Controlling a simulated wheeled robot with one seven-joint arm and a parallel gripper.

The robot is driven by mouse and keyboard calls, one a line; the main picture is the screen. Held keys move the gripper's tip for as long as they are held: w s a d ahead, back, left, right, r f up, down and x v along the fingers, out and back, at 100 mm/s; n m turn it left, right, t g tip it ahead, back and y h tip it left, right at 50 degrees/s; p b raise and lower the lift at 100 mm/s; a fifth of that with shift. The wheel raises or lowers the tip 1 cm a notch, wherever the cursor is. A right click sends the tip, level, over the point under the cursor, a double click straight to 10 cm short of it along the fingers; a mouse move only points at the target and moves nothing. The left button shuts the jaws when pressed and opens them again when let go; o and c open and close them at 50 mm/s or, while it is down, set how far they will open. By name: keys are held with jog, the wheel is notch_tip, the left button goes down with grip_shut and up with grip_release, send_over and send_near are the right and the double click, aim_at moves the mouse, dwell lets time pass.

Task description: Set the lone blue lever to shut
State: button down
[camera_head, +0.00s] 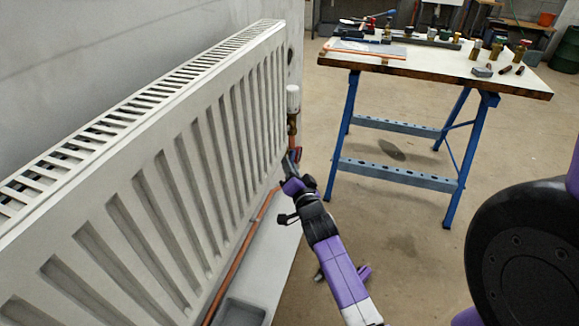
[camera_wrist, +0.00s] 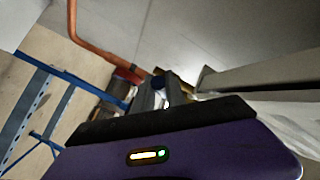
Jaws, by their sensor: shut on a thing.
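My gripper (camera_head: 290,167) reaches to the pipework at the far end of the white radiator (camera_head: 190,165). In the wrist view my gripper (camera_wrist: 160,97) is shut on a small dark blue piece (camera_wrist: 158,82), which looks like the blue lever. Most of it is hidden between the fingers, so I cannot tell its angle. A red part (camera_wrist: 128,74) sits beside it on the copper pipe (camera_wrist: 90,50). In the head view the lever's place is mostly covered by my gripper.
A white-capped radiator valve (camera_head: 293,100) stands just above my gripper. A copper pipe (camera_head: 250,240) runs low along the radiator. A blue-legged workbench (camera_head: 440,68) with fittings and tools stands to the right. The floor between is mostly clear.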

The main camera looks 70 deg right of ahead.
jog(key=shift+r+p, duration=0.15)
jog(key=shift+p, duration=0.15)
jog(key=p, duration=0.3)
jog(key=r+m+g+y+p, duration=0.1)
jog(key=p, duration=0.2)
jog(key=shift+a+r+y, duration=0.2)
jog(key=shift+r+y, duration=0.1)
jog(key=p, duration=0.3)
jog(key=m+g+y+p, duration=0.1)
jog(key=p, duration=0.2)
jog(key=shift+a+r+y, duration=0.1)
jog(key=shift+r+y, duration=0.2)
jog(key=shift+m+y+p, duration=0.3)
jog(key=shift+p, duration=0.3)
jog(key=shift+f+y+p, duration=0.1)
jog(key=shift+y+p, duration=0.2)
jog(key=shift+p, duration=0.05)
jog(key=shift+s, duration=0.1)
jog(key=c, duration=1.4)
grip_release()
jog(key=shift+c, duration=0.2)
jog(key=shift+o, duration=0.3)
jog(key=shift+w+r, duration=0.2)
